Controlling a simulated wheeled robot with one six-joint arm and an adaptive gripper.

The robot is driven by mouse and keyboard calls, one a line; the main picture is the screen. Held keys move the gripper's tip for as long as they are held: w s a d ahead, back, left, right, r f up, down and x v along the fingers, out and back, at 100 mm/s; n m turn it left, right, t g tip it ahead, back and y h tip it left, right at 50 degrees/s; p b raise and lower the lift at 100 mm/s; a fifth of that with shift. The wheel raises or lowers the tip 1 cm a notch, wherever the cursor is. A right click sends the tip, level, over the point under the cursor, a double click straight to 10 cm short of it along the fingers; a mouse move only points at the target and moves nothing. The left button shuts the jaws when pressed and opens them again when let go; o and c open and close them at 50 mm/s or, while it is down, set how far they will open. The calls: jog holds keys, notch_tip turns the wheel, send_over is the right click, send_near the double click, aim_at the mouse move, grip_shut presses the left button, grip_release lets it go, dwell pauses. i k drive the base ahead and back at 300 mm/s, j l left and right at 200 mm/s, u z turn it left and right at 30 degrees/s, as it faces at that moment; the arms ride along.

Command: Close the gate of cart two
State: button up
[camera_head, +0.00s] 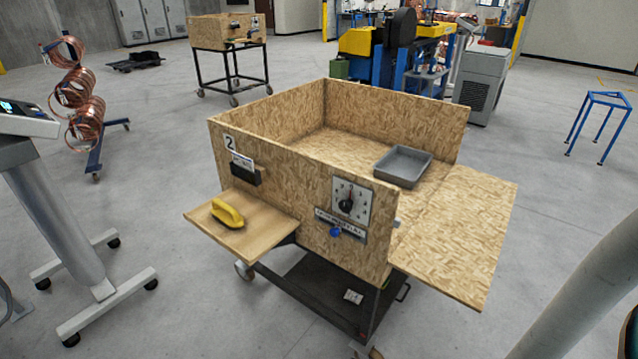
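Cart two (300,175) is an open-topped chipboard box on a dark wheeled frame, with a "2" label on its front wall. Its gate (460,240) is a chipboard panel at the right side, open and folded outward, lying about level with the box floor. A grey tray (403,167) sits inside on the floor near the opening. A dial plate (349,205) with a blue knob below it is on the front wall near the gate. My gripper is not in view.
A wooden shelf (240,228) with a yellow-handled tool (228,213) juts from the cart's front. A grey stand (60,220) with a screen is at left, near copper coils (85,115). A blue stool frame (598,125) stands far right.

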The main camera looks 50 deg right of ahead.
aim_at(453, 249)
jog(key=k+l+z, duration=0.2)
jog(key=z, duration=0.2)
jog(key=k+l+z, duration=0.2)
jog(key=l+z, duration=0.2)
jog(key=k+l+z, duration=0.1)
jog(key=l+z, duration=0.3)
